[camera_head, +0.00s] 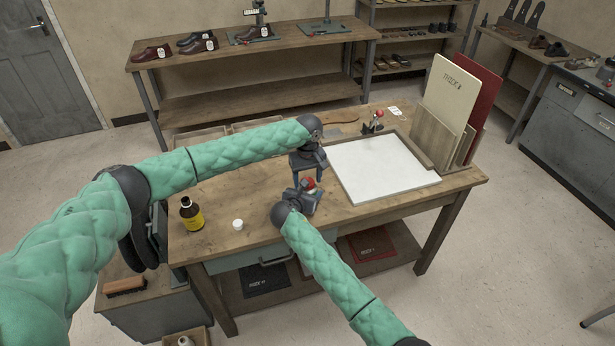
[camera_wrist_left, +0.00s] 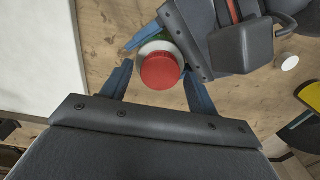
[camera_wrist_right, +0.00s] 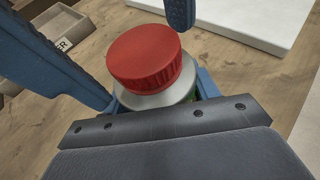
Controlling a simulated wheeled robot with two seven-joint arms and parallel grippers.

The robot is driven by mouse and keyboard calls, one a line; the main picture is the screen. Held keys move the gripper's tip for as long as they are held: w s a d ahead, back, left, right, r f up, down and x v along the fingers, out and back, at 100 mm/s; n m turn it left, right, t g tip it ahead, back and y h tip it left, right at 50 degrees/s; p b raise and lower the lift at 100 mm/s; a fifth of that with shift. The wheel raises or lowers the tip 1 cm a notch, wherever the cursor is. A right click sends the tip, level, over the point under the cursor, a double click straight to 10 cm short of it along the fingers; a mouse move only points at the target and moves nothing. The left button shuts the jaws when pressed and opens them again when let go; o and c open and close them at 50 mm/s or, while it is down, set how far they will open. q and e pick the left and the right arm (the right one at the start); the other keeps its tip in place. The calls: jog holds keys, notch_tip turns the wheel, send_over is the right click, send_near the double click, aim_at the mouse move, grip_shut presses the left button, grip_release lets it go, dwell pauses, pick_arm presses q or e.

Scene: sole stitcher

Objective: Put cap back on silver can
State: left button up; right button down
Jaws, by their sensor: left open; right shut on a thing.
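The silver can (camera_wrist_right: 158,97) is held by my right gripper (camera_head: 308,196), shut on it just above the wooden table. A ribbed red cap (camera_wrist_right: 143,55) rests on top of the can. Whether it is fully seated I cannot tell. My left gripper (camera_head: 306,178) points down from above, with its fingers open. In the left wrist view the cap (camera_wrist_left: 160,71) lies between these fingers, with visible gaps beside it. Much of the can's body is hidden by the right gripper.
A dark bottle with a yellow label (camera_head: 192,216) and a small white jar (camera_head: 237,224) stand left on the table (camera_head: 245,190). A white board (camera_head: 378,168) lies to the right. Upright panels (camera_head: 449,92) stand at the right end. A red-topped item (camera_head: 378,115) stands behind.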

pick_arm(q)
jog(key=c, duration=1)
jog(key=m, duration=0.7)
jog(key=shift+m, duration=0.3)
jog(key=m, duration=0.8)
jog(key=shift+m, duration=0.3)
jog(key=o, duration=1.1)
jog(key=shift+c, duration=0.2)
